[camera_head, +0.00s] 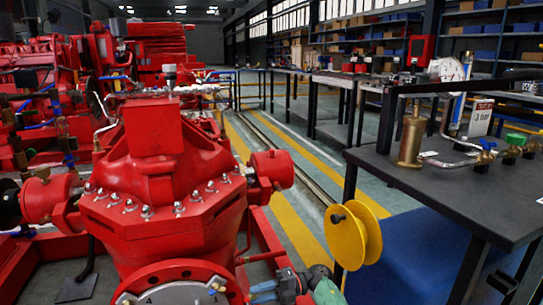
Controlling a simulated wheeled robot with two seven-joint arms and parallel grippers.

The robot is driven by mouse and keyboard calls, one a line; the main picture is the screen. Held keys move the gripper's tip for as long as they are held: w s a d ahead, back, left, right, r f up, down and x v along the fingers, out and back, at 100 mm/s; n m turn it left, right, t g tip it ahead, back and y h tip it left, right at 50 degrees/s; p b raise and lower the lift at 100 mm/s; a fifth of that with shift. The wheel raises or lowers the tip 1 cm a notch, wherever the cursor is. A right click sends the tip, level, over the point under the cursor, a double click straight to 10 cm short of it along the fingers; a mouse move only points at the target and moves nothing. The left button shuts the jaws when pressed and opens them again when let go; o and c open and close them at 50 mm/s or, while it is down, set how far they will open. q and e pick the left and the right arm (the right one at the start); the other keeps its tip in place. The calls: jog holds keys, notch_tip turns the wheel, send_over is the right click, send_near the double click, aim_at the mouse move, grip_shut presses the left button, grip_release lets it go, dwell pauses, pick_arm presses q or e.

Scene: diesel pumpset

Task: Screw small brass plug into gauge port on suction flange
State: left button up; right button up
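The red pump casing (165,185) fills the left middle, its top ringed with several bolts. A round red flange (125,297) with a pale face and bolts sits at the bottom edge, partly cut off. I cannot tell whether it is the suction flange. No gauge port can be made out. What looks like my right gripper (264,292), with blue finger parts, is low in the view just right of this flange. It is small and partly cut off; its opening is unclear. No small brass plug can be made out. My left gripper is not in view.
The yellow-striped aisle behind is clear.

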grip_shut()
dwell(0.8)
jog(key=m, duration=2.4)
jog(key=shift+a, duration=0.1)
